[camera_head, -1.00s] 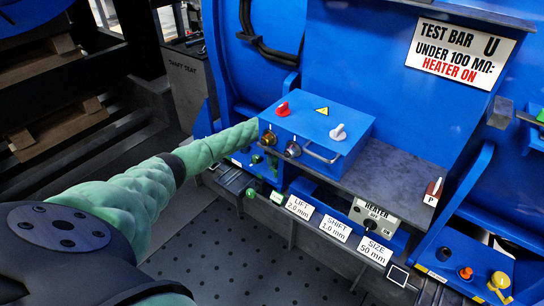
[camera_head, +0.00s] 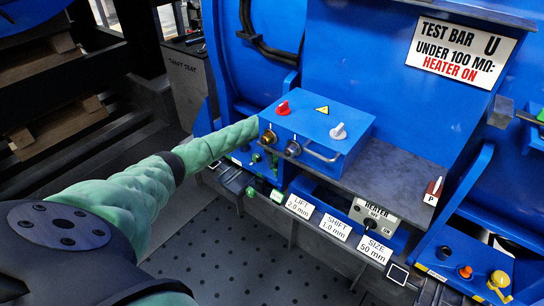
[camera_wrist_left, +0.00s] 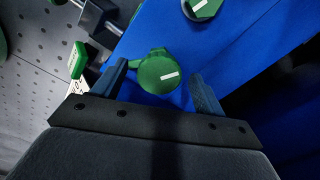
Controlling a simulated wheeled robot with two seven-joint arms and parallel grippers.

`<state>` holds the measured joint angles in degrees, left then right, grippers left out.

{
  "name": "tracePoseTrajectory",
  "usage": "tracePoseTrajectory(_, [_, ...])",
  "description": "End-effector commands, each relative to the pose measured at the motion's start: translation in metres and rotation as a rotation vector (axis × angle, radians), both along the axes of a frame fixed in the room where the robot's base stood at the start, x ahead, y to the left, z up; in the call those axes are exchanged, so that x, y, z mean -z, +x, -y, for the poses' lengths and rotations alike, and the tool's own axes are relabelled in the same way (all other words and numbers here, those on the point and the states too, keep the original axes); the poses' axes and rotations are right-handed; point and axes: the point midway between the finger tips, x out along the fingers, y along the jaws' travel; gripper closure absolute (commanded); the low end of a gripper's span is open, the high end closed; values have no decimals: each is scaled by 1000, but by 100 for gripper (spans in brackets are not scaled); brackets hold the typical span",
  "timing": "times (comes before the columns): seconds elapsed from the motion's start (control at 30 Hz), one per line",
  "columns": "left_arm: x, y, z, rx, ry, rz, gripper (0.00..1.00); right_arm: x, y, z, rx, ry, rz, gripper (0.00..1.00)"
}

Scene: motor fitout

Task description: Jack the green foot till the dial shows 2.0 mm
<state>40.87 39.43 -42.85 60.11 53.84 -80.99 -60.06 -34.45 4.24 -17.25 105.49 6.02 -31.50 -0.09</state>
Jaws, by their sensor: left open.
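In the left wrist view my left gripper (camera_wrist_left: 159,68) is open, with one finger on either side of a round green knob (camera_wrist_left: 154,75) that has a white mark. Finger contact with the knob cannot be made out. A second green knob (camera_wrist_left: 203,8) with a white mark shows at the top edge. In the head view my left arm reaches the blue machine's lower left, where small green parts (camera_head: 257,158) show; the gripper there is mostly hidden. A card (camera_head: 299,207) reads "LIFT 2.0 mm". No dial reading can be made out. My right gripper is out of view.
A blue control box (camera_head: 318,125) with red and white knobs and a bar handle stands close beside my arm's end. Cards for SHIFT (camera_head: 335,227) and SIZE (camera_head: 374,250) and a heater switch panel (camera_head: 373,214) line the front rail. The perforated floor (camera_head: 225,250) in front is clear.

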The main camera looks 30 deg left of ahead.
Motion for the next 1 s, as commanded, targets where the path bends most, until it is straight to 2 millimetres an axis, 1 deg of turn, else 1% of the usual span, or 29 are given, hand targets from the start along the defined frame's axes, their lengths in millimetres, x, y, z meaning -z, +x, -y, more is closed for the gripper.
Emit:
tracePoseTrajectory(0.03, [-8, 0, -1, 1, 1, 2, 28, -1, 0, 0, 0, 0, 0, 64])
tracePoseTrajectory(0.3, [-49, 0, 0, 0, 0, 2, 28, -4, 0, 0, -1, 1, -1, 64])
tracePoseTrajectory(0.43, [-62, 1, 0, 0, 1, 2, 28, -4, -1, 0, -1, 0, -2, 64])
tracePoseTrajectory(0.6, [-70, 0, 0, 1, 0, 1, 28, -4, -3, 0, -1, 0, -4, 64])
tracePoseTrajectory(1.0, [-70, 0, 0, 0, 0, 1, 28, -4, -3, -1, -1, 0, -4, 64])
